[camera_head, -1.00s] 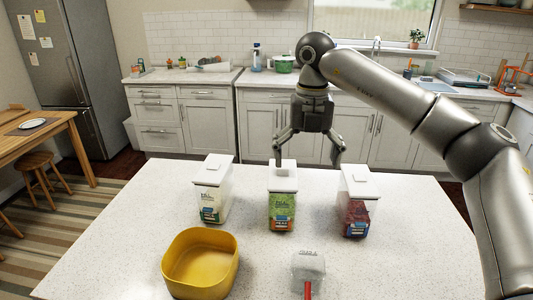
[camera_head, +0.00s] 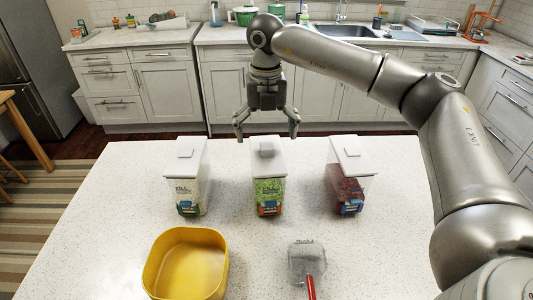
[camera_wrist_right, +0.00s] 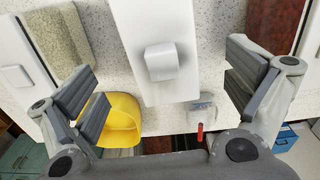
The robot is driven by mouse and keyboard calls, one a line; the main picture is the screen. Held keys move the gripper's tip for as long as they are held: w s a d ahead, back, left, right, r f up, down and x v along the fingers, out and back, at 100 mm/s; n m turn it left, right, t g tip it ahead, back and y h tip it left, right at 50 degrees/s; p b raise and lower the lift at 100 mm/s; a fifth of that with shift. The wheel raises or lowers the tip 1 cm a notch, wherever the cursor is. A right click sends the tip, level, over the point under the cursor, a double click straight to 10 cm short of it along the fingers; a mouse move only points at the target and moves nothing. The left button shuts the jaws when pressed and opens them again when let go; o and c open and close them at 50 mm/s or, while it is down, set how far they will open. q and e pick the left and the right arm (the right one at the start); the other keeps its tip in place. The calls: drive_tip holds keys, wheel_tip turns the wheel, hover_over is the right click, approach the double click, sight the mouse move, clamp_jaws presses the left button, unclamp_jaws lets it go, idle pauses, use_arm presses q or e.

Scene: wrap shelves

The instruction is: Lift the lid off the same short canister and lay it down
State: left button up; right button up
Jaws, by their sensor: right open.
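Three clear canisters with flat white lids and raised square knobs stand in a row on the counter. The middle canister (camera_head: 269,193) has green contents, and its lid (camera_head: 266,157) is on. My right gripper (camera_head: 267,138) is open and empty, pointing down just above and behind this canister in the head view. In the right wrist view the middle lid (camera_wrist_right: 155,25) and its knob (camera_wrist_right: 161,62) lie between the spread fingers (camera_wrist_right: 163,85), apart from them. The left canister (camera_head: 187,195) holds pale contents; the right canister (camera_head: 345,190) holds dark red contents. Both are lidded. My left gripper is out of view.
A yellow bowl (camera_head: 187,264) stands at the front left of the speckled counter (camera_head: 110,210). A clear scoop (camera_head: 306,262) with a red handle lies at the front middle. The counter's right front is clear. Kitchen cabinets (camera_head: 155,90) stand behind, across a gap.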

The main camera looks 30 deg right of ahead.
sight(266, 142)
drive_tip(key=f, duration=0.1)
drive_tip(key=f+p, duration=0.1)
drive_tip(key=f, duration=0.1)
drive_tip(key=shift+w+d+f+p, duration=0.2)
drive_tip(key=shift+d+f+p, duration=0.05)
drive_tip(key=shift+f+p, duration=0.05)
drive_tip(key=shift+f, duration=0.45)
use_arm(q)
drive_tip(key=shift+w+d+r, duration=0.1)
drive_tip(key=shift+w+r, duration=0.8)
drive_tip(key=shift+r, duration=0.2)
use_arm(e)
drive_tip(key=shift+c, duration=1.1)
drive_tip(key=c, duration=0.9)
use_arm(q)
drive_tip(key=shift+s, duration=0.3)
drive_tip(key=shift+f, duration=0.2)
use_arm(e)
drive_tip(key=shift+w+r, duration=0.1)
drive_tip(key=shift+r, duration=0.1)
